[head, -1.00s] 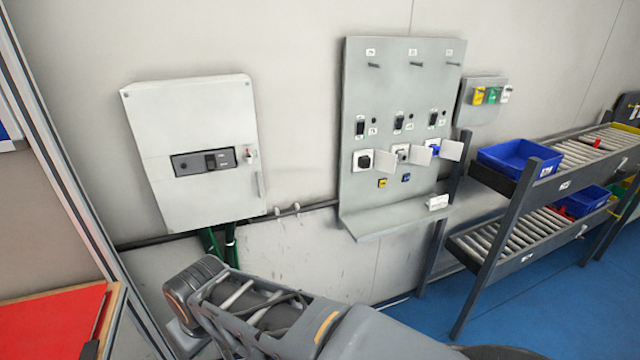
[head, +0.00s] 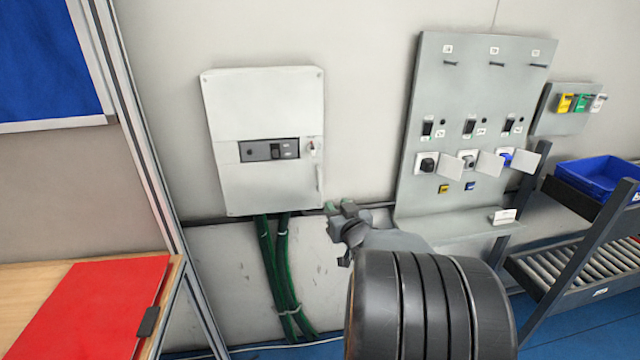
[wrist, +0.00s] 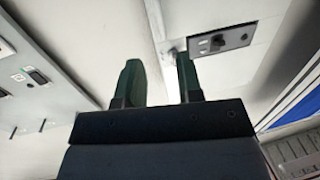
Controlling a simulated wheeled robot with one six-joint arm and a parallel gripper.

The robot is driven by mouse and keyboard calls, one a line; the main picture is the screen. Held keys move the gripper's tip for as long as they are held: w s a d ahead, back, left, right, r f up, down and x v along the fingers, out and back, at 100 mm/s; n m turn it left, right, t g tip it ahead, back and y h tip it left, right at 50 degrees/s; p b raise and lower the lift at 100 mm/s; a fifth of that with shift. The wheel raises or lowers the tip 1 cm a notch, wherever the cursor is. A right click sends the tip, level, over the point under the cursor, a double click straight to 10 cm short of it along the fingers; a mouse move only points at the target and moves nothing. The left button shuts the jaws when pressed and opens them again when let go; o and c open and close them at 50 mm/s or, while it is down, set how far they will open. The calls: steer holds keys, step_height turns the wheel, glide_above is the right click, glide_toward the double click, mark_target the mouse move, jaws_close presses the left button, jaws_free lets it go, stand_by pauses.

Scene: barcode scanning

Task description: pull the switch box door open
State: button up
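The switch box (head: 265,105) is a pale grey cabinet on the wall, left of centre in the head view. Its door looks shut. A slim upright handle (head: 319,178) is near the door's lower right edge. My gripper (head: 340,209) shows just below and right of the handle, apart from it in the picture. In the wrist view its two dark green fingers (wrist: 160,78) are spread with nothing clearly between them; the box (wrist: 250,75) is at the right.
A grey panel (head: 440,85) with switches, sockets and a bottom ledge is on the wall to the right. Green cables (head: 272,265) hang below the box. A roller rack (head: 560,265) with a blue bin (head: 598,178) stands farther right. A red folder (head: 95,305) lies on a table at lower left.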

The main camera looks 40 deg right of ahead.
mark_target(320, 183)
steer(key=x, duration=0.4)
steer(key=p+x, duration=0.1)
steer(key=x, duration=0.8)
steer(key=shift+w+d+r+p, duration=0.1)
steer(key=shift+w+r+p, duration=0.2)
steer(key=shift+p, duration=0.1)
steer(key=shift+c, duration=0.3)
jaws_close()
